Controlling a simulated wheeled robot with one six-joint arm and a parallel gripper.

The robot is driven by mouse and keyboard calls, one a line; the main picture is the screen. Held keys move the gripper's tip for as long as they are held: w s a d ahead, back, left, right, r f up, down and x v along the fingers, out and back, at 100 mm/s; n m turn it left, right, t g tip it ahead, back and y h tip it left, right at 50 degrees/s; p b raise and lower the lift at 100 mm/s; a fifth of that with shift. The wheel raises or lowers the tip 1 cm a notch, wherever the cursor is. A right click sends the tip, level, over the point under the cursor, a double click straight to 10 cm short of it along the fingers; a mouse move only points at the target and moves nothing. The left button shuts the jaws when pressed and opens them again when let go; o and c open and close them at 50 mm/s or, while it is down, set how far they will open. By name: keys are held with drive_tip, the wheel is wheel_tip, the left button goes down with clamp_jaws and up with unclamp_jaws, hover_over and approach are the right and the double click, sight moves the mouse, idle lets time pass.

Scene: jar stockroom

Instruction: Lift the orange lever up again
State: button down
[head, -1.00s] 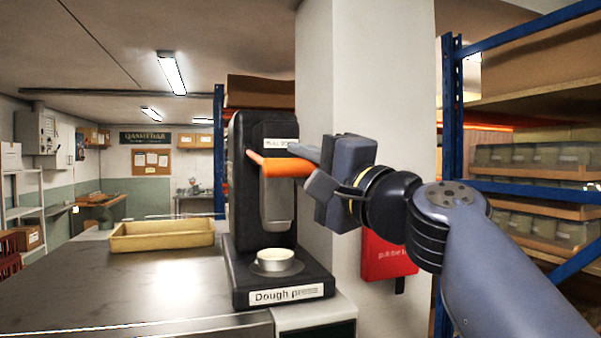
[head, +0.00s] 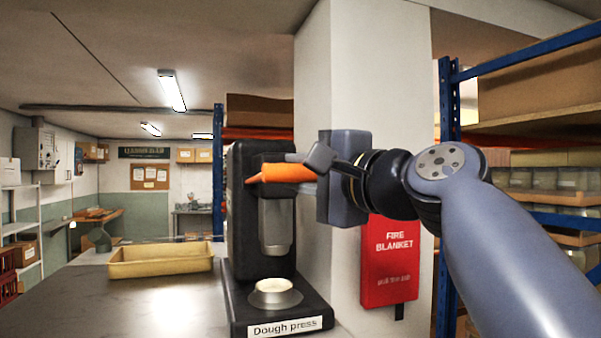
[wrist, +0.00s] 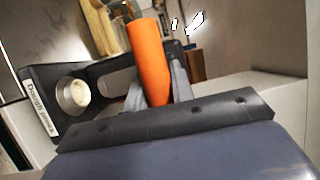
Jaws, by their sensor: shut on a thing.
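The orange lever (head: 284,173) sticks out from the upper front of the black dough press (head: 243,205), close to level with a slight tilt. My gripper (head: 312,172) is at the lever from the right, with its fingers on both sides of it. It is shut on the lever. In the wrist view the orange lever (wrist: 149,62) stands between the two grey fingers (wrist: 156,92). Below the lever a grey press head (head: 277,226) hangs above a round metal dish (head: 275,293) with pale contents on the press base. The lever's pivot is partly hidden.
A yellow tray (head: 161,261) stands on the counter (head: 165,305) left of the press. A white pillar (head: 385,120) with a red fire blanket box (head: 389,262) is close behind my gripper. Blue-framed shelves (head: 445,150) stand at the right.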

drive_tip(key=c, duration=1.2)
unclamp_jaws()
drive_tip(key=shift+s+d+f+b, duration=0.15)
drive_tip(key=shift+s+d+b, duration=0.2)
drive_tip(key=shift+s+d, duration=0.05)
drive_tip(key=b+v, duration=0.3)
drive_tip(key=v, duration=0.6)
drive_tip(key=shift+s, duration=0.3)
drive_tip(key=shift+d, duration=0.1)
drive_tip(key=p+x, duration=0.3)
drive_tip(key=x, duration=0.6)
drive_tip(key=shift+p+x, duration=0.35)
drive_tip(key=shift+x, duration=0.55)
